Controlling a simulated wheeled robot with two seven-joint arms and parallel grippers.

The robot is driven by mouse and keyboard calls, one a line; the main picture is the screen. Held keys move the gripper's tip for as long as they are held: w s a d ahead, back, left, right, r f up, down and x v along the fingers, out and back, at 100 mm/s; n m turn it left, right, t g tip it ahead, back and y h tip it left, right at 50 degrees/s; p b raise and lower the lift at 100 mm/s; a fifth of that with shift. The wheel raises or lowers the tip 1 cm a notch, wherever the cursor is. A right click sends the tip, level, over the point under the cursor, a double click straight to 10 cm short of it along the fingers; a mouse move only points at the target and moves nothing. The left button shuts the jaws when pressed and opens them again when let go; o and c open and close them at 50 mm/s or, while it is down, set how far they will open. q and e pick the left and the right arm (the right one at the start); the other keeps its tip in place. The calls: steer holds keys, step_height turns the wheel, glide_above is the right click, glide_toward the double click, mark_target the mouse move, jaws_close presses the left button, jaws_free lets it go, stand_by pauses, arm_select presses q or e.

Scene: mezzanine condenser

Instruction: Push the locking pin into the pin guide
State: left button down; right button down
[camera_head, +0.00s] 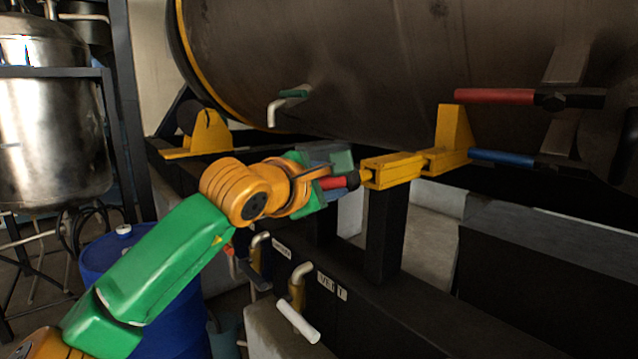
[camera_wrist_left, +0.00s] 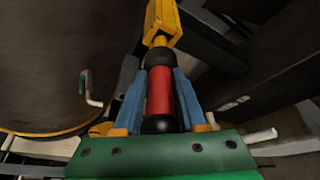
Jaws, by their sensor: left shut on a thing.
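The locking pin (camera_head: 335,183) has a red grip with black ends. My left gripper (camera_head: 328,188) is shut around its red grip. In the left wrist view the pin (camera_wrist_left: 159,92) lies between the two blue fingers (camera_wrist_left: 160,100), lined up with the pin guide. The pin guide (camera_head: 392,170) is a yellow block just ahead of the pin's black collar; it also shows at the top of the left wrist view (camera_wrist_left: 162,20). A short narrow piece shows between collar and guide, so the collar is slightly apart from it. How deep the tip sits is hidden. My right gripper is not in view.
A large dark tank (camera_head: 380,60) hangs close above. A red-handled lever (camera_head: 495,96) and a blue-handled lever (camera_head: 502,158) are to the right. A green-handled tap (camera_head: 293,94) is above the gripper. Bent pipes (camera_head: 300,275) stand below; a blue barrel (camera_head: 105,255) is at left.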

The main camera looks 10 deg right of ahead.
mark_target(355, 178)
arm_select(q)
steer(key=shift+w+d, duration=0.5)
steer(key=shift+d, duration=0.4)
steer(key=shift+w+d, duration=0.45)
steer(key=shift+d, duration=0.4)
steer(key=shift+w, duration=0.1)
steer(key=shift+w+d, duration=0.15)
steer(key=shift+d, duration=0.15)
steer(key=shift+c, duration=2)
jaws_free()
steer(key=shift+f, duration=0.1)
steer(key=shift+d, duration=0.15)
steer(key=shift+f, duration=0.1)
